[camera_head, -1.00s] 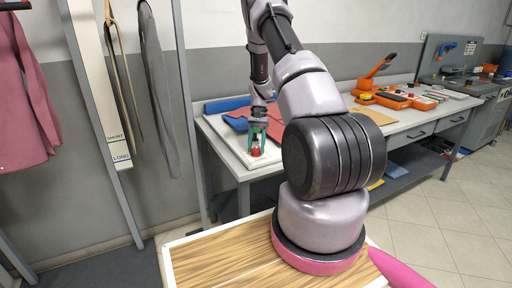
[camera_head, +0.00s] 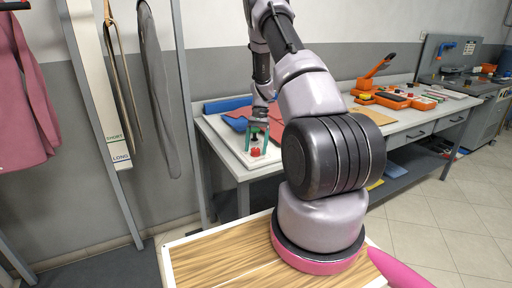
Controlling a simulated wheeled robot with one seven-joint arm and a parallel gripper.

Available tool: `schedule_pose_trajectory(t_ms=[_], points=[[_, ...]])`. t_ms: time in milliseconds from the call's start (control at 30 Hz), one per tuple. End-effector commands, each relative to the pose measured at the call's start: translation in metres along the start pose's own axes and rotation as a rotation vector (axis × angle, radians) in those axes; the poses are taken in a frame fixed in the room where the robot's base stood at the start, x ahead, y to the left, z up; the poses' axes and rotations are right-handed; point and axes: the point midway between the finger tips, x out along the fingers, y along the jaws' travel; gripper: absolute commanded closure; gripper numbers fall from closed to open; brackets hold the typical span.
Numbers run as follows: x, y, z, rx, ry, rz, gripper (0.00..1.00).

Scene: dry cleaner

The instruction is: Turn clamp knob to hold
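The clamp knob (camera_head: 255,152) is a small red piece on a white board (camera_head: 232,143) at the left end of the workbench. My gripper (camera_head: 256,143), with green fingers, points down right over the knob. The fingers stand apart, one on each side, with a dark part between them. At this size I cannot tell whether the fingertips touch the knob or which way the knob is turned.
The workbench (camera_head: 407,130) carries blue and red cloths at left and an orange lever press (camera_head: 372,80) with orange trays at right. Garments hang at left. My own arm hides the middle of the bench.

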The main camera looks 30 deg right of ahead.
Motion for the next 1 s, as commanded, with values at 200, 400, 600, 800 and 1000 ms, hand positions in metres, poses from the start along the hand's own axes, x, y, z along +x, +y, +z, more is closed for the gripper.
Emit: schedule_pose_trajectory(t_ms=[200, 400, 600, 800, 1000], points=[[-0.001, 0.000, 0.000, -0.001, 0.000, 0.000, 0.20], [-0.021, -0.001, -0.001, -0.001, 0.003, -0.003, 0.20], [-0.062, 0.000, -0.001, 0.000, 0.003, -0.002, 0.20], [-0.095, 0.000, -0.001, 0.000, 0.002, -0.001, 0.20], [-0.108, 0.000, 0.000, 0.000, 0.000, 0.000, 0.20]])
